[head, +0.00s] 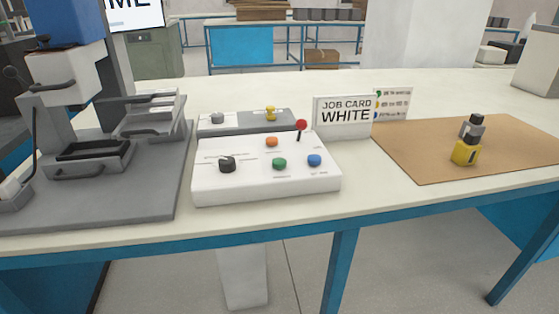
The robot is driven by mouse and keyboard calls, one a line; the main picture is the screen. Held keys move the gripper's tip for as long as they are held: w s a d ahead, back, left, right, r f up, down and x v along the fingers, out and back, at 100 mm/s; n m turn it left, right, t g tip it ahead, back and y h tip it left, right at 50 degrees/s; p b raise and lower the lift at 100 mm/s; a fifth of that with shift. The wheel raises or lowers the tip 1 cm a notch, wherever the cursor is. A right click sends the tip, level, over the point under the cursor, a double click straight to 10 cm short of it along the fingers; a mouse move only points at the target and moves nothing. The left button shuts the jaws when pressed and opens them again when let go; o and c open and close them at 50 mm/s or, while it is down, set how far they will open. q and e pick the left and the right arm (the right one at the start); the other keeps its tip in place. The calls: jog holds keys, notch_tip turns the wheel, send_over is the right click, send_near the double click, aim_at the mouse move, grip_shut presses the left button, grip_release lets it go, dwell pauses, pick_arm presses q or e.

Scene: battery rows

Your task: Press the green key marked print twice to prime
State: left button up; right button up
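A white control box (262,185) sits on the bench near its front edge. A green key (279,163) is on its sloped top, between a black knob (227,164) on the left and a blue key (314,160) on the right. An orange key (272,141) is behind the green one. The labels by the keys are too small to read. A red-tipped lever (301,126) stands at the back right of the box. Neither of my grippers shows in the head view.
A grey machine (75,200) stands on the left, close beside the box. A grey strip (240,122) with two knobs lies behind it. A card reading JOB CARD WHITE (344,114) stands to the right. A brown mat (420,150) bears a yellow and grey piece (465,152).

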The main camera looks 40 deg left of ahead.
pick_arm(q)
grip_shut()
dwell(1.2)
